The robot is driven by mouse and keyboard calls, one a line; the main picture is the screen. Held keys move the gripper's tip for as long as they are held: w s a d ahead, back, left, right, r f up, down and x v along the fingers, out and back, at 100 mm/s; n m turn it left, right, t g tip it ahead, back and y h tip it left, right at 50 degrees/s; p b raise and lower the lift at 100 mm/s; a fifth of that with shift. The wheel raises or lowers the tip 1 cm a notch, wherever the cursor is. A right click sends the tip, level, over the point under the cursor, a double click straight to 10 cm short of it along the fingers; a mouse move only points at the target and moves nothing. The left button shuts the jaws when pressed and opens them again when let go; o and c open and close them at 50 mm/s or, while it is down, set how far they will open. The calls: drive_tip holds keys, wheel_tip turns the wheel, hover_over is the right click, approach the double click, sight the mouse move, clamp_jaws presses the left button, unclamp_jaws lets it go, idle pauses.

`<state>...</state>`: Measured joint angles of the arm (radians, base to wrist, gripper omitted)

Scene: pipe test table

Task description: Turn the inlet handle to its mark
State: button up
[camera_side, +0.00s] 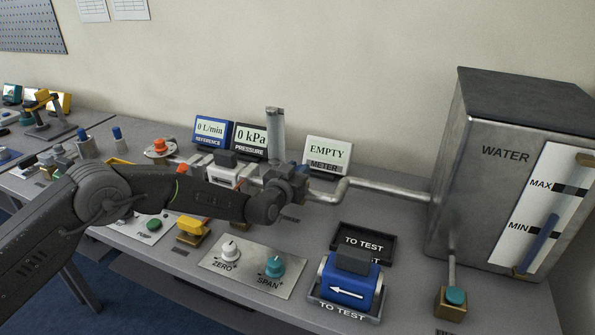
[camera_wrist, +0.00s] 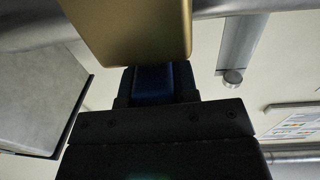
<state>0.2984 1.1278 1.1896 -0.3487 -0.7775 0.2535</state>
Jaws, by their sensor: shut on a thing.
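My gripper (camera_side: 288,181) is at the pipe in the middle of the side view, just left of the bent grey pipe (camera_side: 345,188). In the wrist view, my dark gripper (camera_wrist: 155,92) is shut on a blue handle (camera_wrist: 153,78). This appears to be the inlet handle. A brass-coloured block (camera_wrist: 135,28), likely the valve body, is right beside it. In the side view my gripper and wrist hide most of the handle and valve. The handle's mark cannot be made out in either view.
A large WATER tank (camera_side: 485,185) stands at the right. Displays behind read 0 L/min, 0 kPa and EMPTY (camera_side: 327,151). A grey upright cylinder (camera_side: 275,130) rises behind my gripper. In front are ZERO and SPAN knobs (camera_side: 273,267) and a blue meter (camera_side: 349,285) on a TO TEST tray.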

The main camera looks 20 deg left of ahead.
drive_tip(key=m+g+h, duration=0.1)
drive_tip(key=m+h, duration=0.1)
drive_tip(key=h, duration=0.1)
drive_tip(key=m+g+h, duration=0.1)
drive_tip(key=m+h, duration=0.1)
drive_tip(key=h, duration=0.1)
drive_tip(key=m+g+h, duration=0.1)
drive_tip(key=m+h, duration=0.1)
drive_tip(key=h, duration=0.1)
drive_tip(key=shift+w+a+m+g+h, duration=0.1)
drive_tip(key=shift+a+m+g+h, duration=0.05)
drive_tip(key=shift+m+g+h, duration=0.2)
drive_tip(key=shift+r+m+g+h, duration=0.1)
drive_tip(key=shift+m+g+h, duration=2.15)
drive_tip(key=shift+g, duration=0.1)
drive_tip(key=shift+g+h, duration=0.3)
drive_tip(key=shift+g, duration=0.1)
drive_tip(key=o, duration=0.9)
drive_tip(key=shift+s+a, duration=0.3)
drive_tip(key=shift+a, duration=0.1)
drive_tip(key=shift+v, duration=0.95)
wheel_tip(320, 180, up, 7)
drive_tip(key=shift+s+d+f, duration=0.1)
